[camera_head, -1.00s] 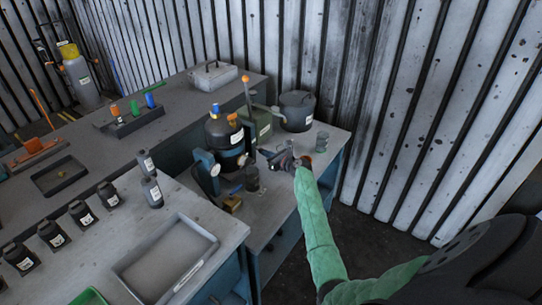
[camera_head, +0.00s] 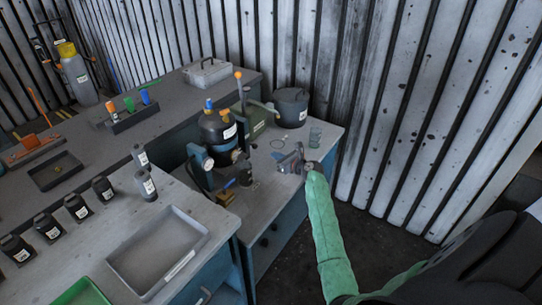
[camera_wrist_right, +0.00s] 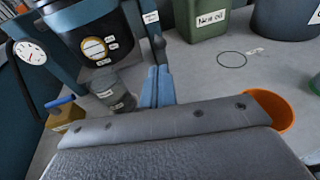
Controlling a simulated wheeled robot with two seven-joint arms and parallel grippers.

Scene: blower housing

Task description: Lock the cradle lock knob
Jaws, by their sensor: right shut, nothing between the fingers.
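The blue cradle (camera_head: 196,158) stands on the lower bench and holds a black housing (camera_head: 212,130) with orange and blue caps. In the right wrist view, a small dark knob (camera_wrist_right: 159,44) sits on the cradle's blue post, below a white label; I take it for the lock knob. Its locked state cannot be read. My right gripper (camera_head: 278,157) is to the right of the cradle, apart from it. In the wrist view its blue fingers (camera_wrist_right: 157,72) are shut and empty, pointing towards the knob's lower end. My left gripper is not in view.
A dark translucent jar (camera_wrist_right: 115,92) stands below the housing, near a gauge (camera_wrist_right: 31,52). A grey tray (camera_head: 158,250) lies on the front bench.

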